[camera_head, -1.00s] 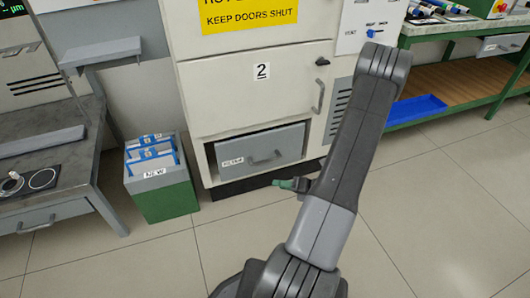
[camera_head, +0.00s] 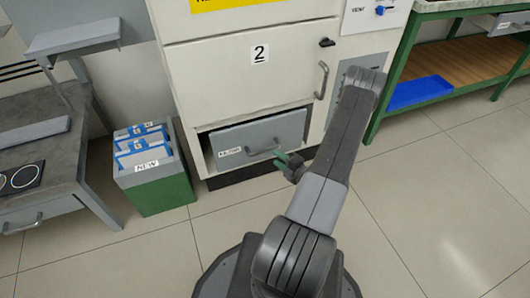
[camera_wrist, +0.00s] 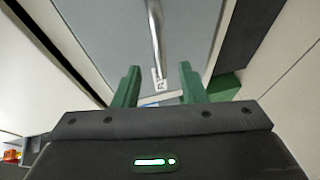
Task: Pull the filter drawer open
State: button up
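The filter drawer (camera_head: 285,128) is a grey panel low in the cream cabinet, with a dark gap along its top and left edges. It has a bar handle (camera_head: 262,151) and a small white label at its left. My gripper (camera_head: 284,160) is just in front of the handle's right end. In the wrist view, its two green fingers (camera_wrist: 159,85) are spread apart with nothing gripped. The drawer's grey front (camera_wrist: 115,30) fills the upper middle there, and the metal handle (camera_wrist: 156,35) runs lengthwise, its near end ahead of the finger gap. No contact is clear.
A green and grey bin (camera_head: 160,190) marked NEW, holding blue-framed filters, stands left of the drawer. A door numbered 2 (camera_head: 230,85) with its own handle is above. A grey workbench (camera_head: 35,165) is at left, a green bench at right. Floor in front is clear.

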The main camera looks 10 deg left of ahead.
aim_at(265, 150)
jog(key=b+x, duration=0.1)
jog(key=x, duration=0.7)
jog(key=shift+b, duration=0.4)
grip_shut()
